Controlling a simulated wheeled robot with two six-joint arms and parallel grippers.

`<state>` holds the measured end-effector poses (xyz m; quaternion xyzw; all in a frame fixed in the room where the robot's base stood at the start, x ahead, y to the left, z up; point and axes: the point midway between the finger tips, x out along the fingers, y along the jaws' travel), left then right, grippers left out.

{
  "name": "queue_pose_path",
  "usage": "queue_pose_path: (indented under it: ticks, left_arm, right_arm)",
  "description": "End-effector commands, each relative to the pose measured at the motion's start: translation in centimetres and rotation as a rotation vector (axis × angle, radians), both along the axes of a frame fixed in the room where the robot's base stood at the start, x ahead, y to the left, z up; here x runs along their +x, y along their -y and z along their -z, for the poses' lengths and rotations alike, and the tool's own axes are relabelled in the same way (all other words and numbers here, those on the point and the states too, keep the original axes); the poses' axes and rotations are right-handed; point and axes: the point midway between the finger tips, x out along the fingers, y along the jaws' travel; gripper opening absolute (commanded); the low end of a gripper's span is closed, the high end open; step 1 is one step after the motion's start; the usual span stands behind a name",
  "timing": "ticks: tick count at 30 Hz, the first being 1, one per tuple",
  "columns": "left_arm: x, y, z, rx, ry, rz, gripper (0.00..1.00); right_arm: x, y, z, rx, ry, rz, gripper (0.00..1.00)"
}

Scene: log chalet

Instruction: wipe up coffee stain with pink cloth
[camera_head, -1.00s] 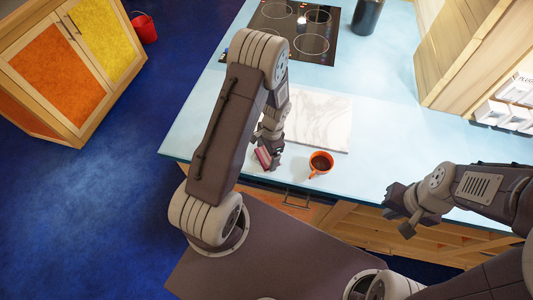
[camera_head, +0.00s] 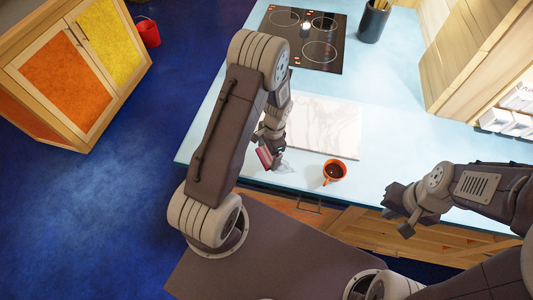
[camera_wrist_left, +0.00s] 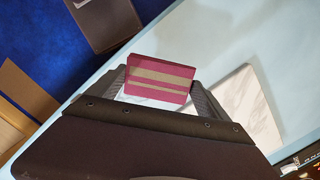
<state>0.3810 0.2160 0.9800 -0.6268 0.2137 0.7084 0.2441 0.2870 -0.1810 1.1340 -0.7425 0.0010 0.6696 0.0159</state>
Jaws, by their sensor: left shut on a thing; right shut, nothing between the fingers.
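The pink cloth (camera_head: 264,157) is a folded block in the grip of my left gripper (camera_head: 270,152), at the counter's front edge. In the left wrist view the cloth (camera_wrist_left: 160,80) shows dark pink with beige stripes between the two fingers. Whether it touches the counter (camera_head: 215,140) I cannot tell. An orange cup (camera_head: 335,171) of dark coffee stands upright on the counter, right of my left gripper. My right gripper (camera_head: 396,212) is shut and empty, near the counter's front edge at the right.
A white marble board (camera_head: 325,125) lies on the counter behind the cup. A black cooktop (camera_head: 305,45) and a dark utensil pot (camera_head: 373,22) are at the back. White boxes (camera_head: 510,122) stand at the right. Pale blue counter is clear left of the board.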

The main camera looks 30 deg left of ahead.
Motion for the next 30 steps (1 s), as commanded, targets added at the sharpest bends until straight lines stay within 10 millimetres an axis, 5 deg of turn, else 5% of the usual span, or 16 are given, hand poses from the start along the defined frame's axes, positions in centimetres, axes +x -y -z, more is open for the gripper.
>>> queue_pose_path:
  ticks: [11, 30]
  left_arm:
    - [0.2, 0.5, -3.6, 0.0, 0.0, -0.001, 0.45]
    - [0.3, 0.5, -3.7, 0.0, 0.0, -0.003, 0.45]
  right_arm:
    - [0.0, 0.0, -3.2, 0.0, 0.0, 0.0, 0.0]
    - [0.0, 0.0, -3.2, 0.0, 0.0, 0.0, 0.0]
